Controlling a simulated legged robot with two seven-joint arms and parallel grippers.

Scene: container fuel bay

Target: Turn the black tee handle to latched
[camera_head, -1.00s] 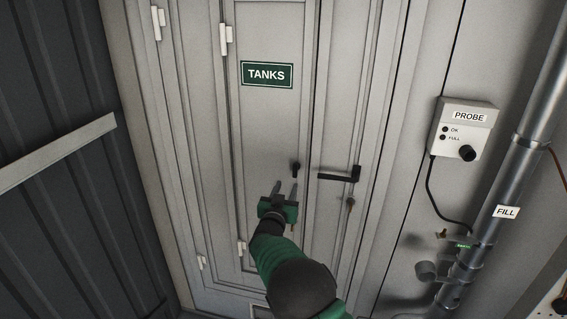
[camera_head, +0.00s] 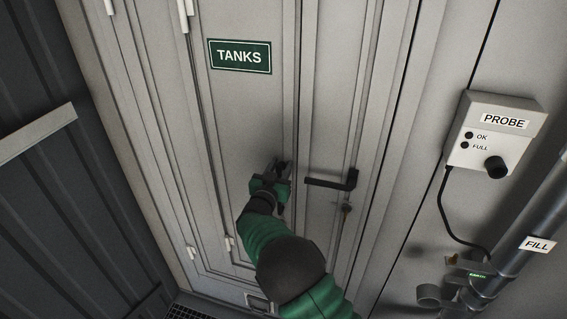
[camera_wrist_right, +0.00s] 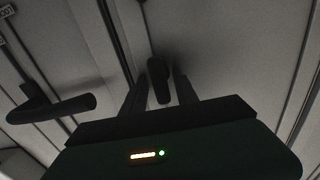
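The black tee handle (camera_wrist_right: 158,78) shows in the right wrist view as a short dark bar standing out from the pale door. It lies between the two fingers of my right gripper (camera_wrist_right: 160,92), which are apart with small gaps on either side of it. In the head view my right gripper (camera_head: 282,172) is at the door panel below the TANKS sign. There it mostly hides the tee handle. My left gripper is in neither view.
A black lever handle (camera_head: 331,183) is close to the right of the gripper, with a keyhole piece (camera_head: 346,208) below it. A PROBE box (camera_head: 492,133) and a FILL pipe (camera_head: 528,225) are on the right wall. A dark corrugated wall (camera_head: 50,190) stands left.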

